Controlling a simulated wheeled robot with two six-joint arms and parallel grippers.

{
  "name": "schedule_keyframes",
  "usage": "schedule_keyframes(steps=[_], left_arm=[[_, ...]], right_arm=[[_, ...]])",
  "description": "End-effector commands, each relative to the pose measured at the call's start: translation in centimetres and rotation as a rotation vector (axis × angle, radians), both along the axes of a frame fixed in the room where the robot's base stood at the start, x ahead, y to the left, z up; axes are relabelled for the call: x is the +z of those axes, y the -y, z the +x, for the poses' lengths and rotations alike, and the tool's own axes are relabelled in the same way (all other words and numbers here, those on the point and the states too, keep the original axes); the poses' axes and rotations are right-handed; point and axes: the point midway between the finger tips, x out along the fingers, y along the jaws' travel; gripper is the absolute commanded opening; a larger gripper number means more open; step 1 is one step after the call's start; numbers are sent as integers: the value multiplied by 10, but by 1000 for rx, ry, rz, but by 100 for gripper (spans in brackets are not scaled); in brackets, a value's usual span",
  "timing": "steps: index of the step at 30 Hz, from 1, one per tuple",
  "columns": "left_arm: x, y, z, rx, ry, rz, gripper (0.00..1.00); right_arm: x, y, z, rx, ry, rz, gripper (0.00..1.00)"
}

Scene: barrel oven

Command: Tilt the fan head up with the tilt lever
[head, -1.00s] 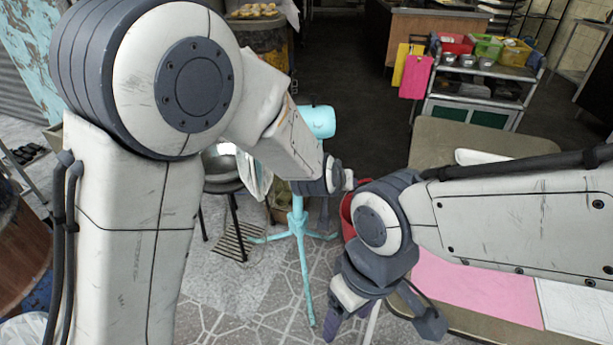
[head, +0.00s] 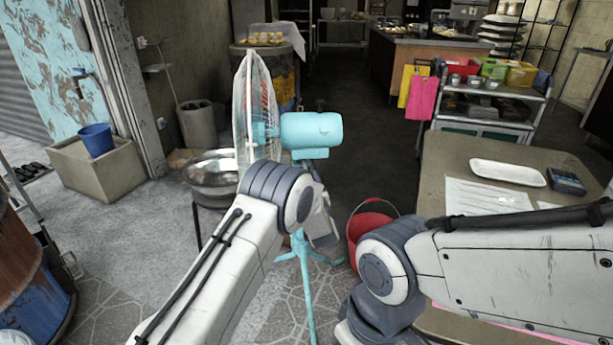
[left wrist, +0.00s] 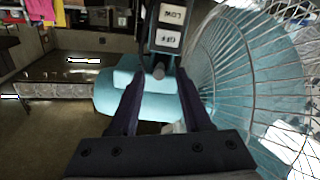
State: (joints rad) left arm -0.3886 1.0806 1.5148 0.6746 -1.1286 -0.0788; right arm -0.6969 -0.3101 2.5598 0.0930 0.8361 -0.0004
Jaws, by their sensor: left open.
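The turquoise fan head (head: 311,131) with its wire cage (head: 257,105) stands upright on a turquoise stand (head: 306,285), cage facing left. My left arm reaches up in front of it, and its fingers are hidden in the head view. In the left wrist view my left gripper (left wrist: 160,78) is open, its dark fingers pointing at the turquoise housing (left wrist: 120,95). A small grey knob (left wrist: 158,71), perhaps the tilt lever's end, shows between the fingertips, beside a black panel (left wrist: 168,30) marked LOW and OFF. I cannot tell whether they touch. My right gripper is out of view.
A metal bowl (head: 212,175) on a stand is left of the fan. A red bucket (head: 370,225) is right of the stand. A table (head: 440,165) with a white tray (head: 508,173) stands at the right. Open floor (head: 375,165) lies behind the fan.

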Motion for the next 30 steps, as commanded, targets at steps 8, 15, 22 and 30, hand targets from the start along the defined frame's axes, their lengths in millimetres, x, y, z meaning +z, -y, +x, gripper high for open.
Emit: schedule_keyframes(steps=[8,15,22,30], left_arm=[[-1,-7,33,-1,0,0,48],[0,-8,39,-2,-2,1,48],[0,-8,38,-2,-2,1,18],[0,-8,38,-2,-2,1,0]], right_arm=[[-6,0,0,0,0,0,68],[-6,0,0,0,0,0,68],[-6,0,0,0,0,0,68],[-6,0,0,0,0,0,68]])
